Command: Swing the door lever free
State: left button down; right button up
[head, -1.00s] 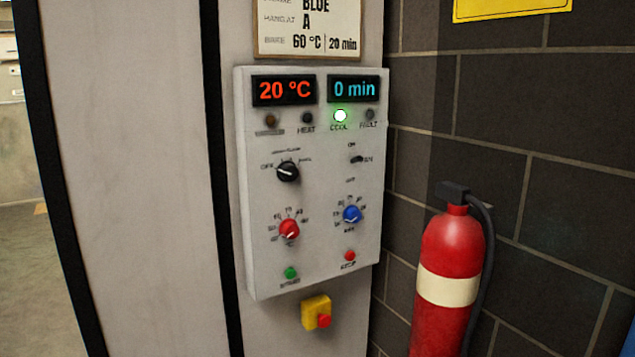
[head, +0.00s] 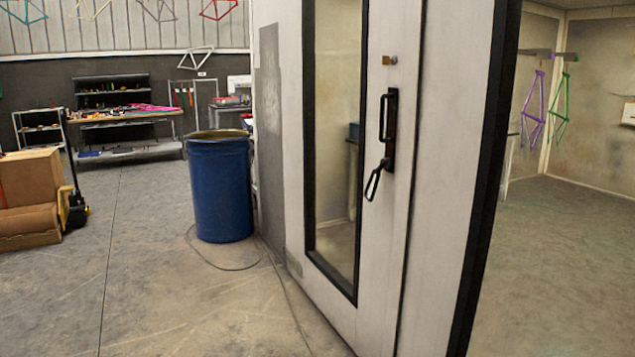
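The pale booth door (head: 375,285) stands in the middle of the head view, with a tall black-framed window (head: 335,130). A black upright pull handle (head: 383,118) is on a black plate right of the window. Below it the black door lever (head: 374,182) slants down and to the left from its pivot. A small brass-coloured fitting (head: 389,60) is above the handle. Neither of my grippers is in view, and nothing touches the lever.
A blue drum (head: 220,190) stands left of the door, with a cable (head: 215,262) on the floor. A pallet truck with boxes (head: 30,200) is far left. To the right, past a black edge (head: 490,180), purple (head: 533,107) and green (head: 561,107) frames hang. Open floor lies front left.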

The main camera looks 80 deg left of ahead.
aim_at(386, 161)
jog(key=u, duration=2.4)
jog(key=i+j+u, duration=0.3)
jog(key=i, duration=1)
jog(key=i+j+u, duration=0.1)
jog(key=i+u, duration=0.2)
jog(key=i, duration=1)
